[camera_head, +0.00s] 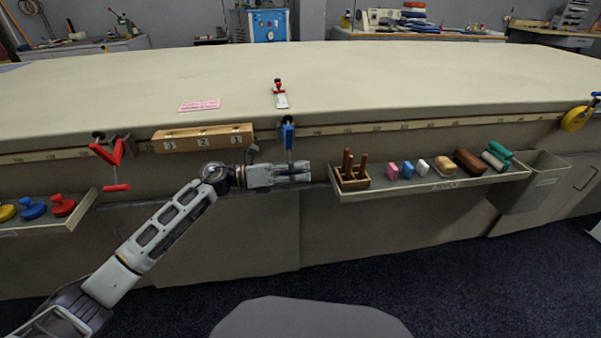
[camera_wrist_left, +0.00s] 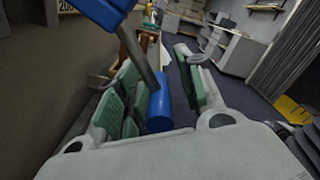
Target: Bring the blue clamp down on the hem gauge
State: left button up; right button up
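The blue clamp (camera_head: 288,136) hangs at the table's front edge, its rod and handle pointing down. What looks like the hem gauge (camera_head: 281,100), a small pale strip with a red and dark part at its far end, lies on the tabletop behind the clamp. My left gripper (camera_head: 303,172) is below the clamp, in front of the table's side. In the left wrist view, the clamp's blue handle (camera_wrist_left: 160,108) stands between the green-padded fingers (camera_wrist_left: 160,90). The fingers are apart, with a gap visible on the right of the handle. My right gripper is out of view.
A wooden block numbered 1 to 3 (camera_head: 203,138) and a red clamp (camera_head: 108,155) are left along the edge. A right tray (camera_head: 440,186) holds several items; a left tray (camera_head: 50,220) holds knobs. A pink paper (camera_head: 199,104) lies on the mostly clear tabletop.

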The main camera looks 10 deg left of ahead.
pick_arm(q)
jog(key=shift+w+d, duration=0.1)
jog(key=shift+d, duration=0.1)
grip_shut()
dwell(0.3)
